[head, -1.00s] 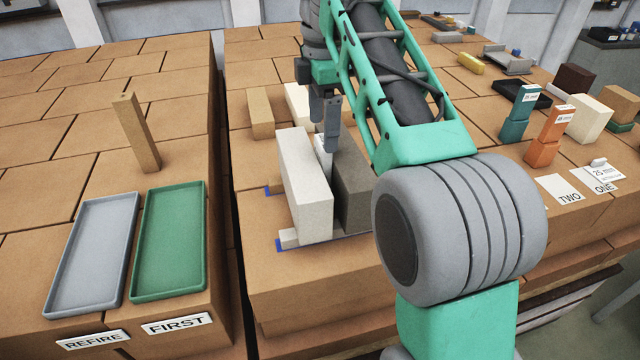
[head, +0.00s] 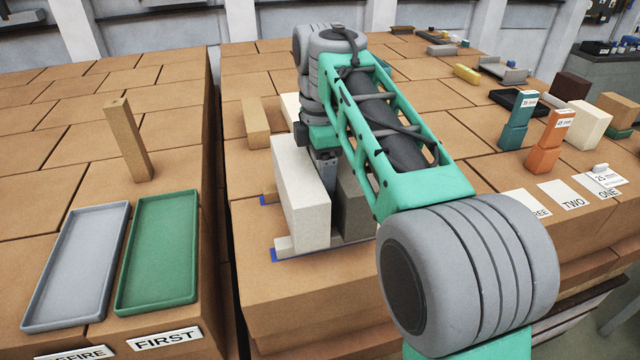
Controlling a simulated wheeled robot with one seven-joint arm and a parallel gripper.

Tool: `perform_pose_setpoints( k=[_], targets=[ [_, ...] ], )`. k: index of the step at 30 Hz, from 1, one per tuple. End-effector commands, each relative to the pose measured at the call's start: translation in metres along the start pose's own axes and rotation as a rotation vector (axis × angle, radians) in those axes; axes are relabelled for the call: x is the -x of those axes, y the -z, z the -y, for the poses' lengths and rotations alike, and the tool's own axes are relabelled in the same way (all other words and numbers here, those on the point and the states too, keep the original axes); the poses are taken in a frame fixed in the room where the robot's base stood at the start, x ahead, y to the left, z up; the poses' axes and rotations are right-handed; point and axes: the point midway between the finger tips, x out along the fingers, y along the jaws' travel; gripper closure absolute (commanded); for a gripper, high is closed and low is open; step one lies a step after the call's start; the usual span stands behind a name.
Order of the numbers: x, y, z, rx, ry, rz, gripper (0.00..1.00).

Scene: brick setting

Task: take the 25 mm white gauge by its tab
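My gripper (head: 325,168) points down at the gap between a tall pale brick (head: 300,200) and a dark grey brick (head: 355,205). Its fingertips are hidden by the pale brick and my arm, so I cannot see their opening or any contact. A second ago a narrow white piece, perhaps the white gauge, showed between these bricks at the fingers; now I cannot make it out. A teal gauge (head: 516,122) and an orange gauge (head: 549,145) stand upright at the right, each with a white label.
Grey (head: 75,265) and green (head: 160,250) trays lie at the left, beyond a dark gap between stacks. A tan brick (head: 128,140) stands behind them. Another tan brick (head: 256,122) stands behind the pale brick. Cards include TWO (head: 567,196). A cream block (head: 582,122) stands far right.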

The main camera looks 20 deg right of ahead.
Motion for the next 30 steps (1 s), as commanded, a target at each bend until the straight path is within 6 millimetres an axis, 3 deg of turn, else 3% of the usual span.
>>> perform_pose_setpoints(
  k=[30],
  targets=[
    [0.0027, -0.0002, -0.0005, -0.001, -0.005, 0.0, 1.0]
  ],
)
